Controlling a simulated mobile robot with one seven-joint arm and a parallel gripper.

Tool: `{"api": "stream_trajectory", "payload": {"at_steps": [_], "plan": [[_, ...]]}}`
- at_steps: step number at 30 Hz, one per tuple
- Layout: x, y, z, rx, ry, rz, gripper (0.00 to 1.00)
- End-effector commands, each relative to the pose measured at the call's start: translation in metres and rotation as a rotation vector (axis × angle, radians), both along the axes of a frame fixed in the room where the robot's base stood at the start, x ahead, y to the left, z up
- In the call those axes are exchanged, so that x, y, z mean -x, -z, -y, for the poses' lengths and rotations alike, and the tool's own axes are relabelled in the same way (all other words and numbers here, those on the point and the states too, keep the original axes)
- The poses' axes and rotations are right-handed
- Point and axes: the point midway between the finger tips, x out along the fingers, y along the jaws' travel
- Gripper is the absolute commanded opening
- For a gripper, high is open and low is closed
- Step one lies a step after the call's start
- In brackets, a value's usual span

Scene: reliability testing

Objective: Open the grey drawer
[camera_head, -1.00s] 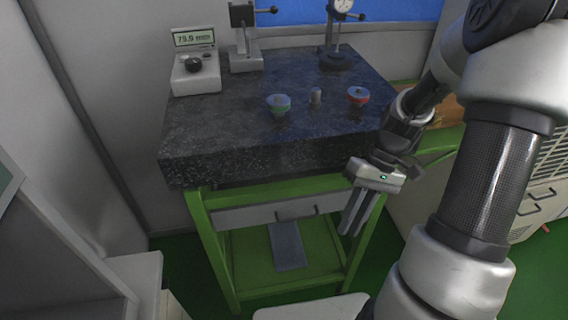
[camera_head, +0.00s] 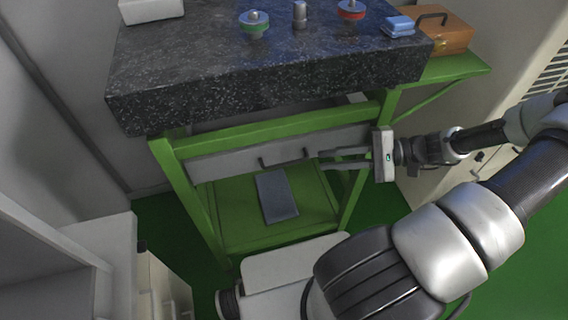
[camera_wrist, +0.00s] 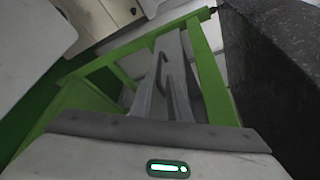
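The grey drawer (camera_head: 225,164) is shut, set in the green frame under the dark stone slab. Its dark bar handle (camera_head: 283,160) is on the middle of its front. My gripper (camera_head: 320,159) is level, to the right of the handle, with its fingers pointing left along the drawer front. The fingers are apart, with nothing seen between them; their tips look just short of the handle. In the wrist view the fingers (camera_wrist: 163,85) reach toward the drawer front (camera_wrist: 180,65). Contact with the handle cannot be told there.
The stone slab (camera_head: 270,90) overhangs above the drawer. A green side shelf (camera_head: 440,72) with a wooden box (camera_head: 443,35) is at the right. A grey plate (camera_head: 276,196) lies on the lower green shelf. White furniture (camera_head: 70,255) stands at the lower left.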

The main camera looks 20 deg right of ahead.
Motion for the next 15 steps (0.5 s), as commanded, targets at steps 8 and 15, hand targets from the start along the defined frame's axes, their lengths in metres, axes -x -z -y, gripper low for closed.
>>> {"api": "stream_trajectory", "payload": {"at_steps": [8, 15], "plan": [[-0.018, 0.014, -0.059, -0.004, -0.005, -0.002, 0.16], [-0.031, 0.024, -0.097, -0.001, -0.003, 0.000, 0.16]]}}
